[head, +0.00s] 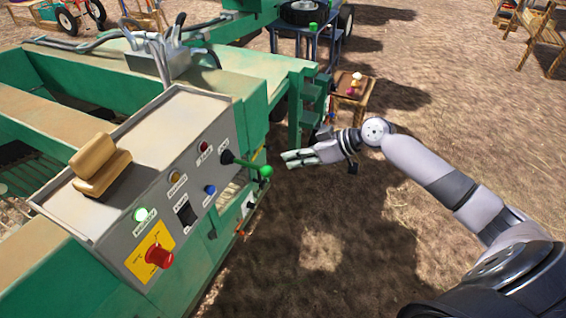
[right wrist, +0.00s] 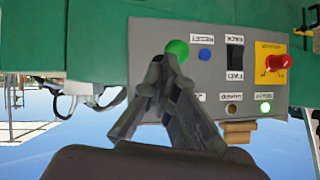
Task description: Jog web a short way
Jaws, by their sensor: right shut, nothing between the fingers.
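A grey control panel (head: 135,245) is on the side of the green machine (head: 255,100). It carries a lever with a green ball knob (head: 265,170), a black rocker switch (head: 187,213), a blue button (head: 210,190) and a red knob (head: 159,256) on a yellow plate. My right gripper (head: 287,159) is shut and empty, to the right of the green knob. In the right wrist view the panel is upside down, and the closed fingertips (right wrist: 164,62) overlap the green knob (right wrist: 178,50); contact cannot be told. My left gripper is not in view.
A green lamp (head: 140,214) is lit; amber (head: 174,178) and red (head: 204,146) lamps look dark. A tan wooden block (head: 100,165) sits on the panel's top. A small wooden stand (head: 352,100) with onions is beyond my right gripper. Bare ground lies right of the machine.

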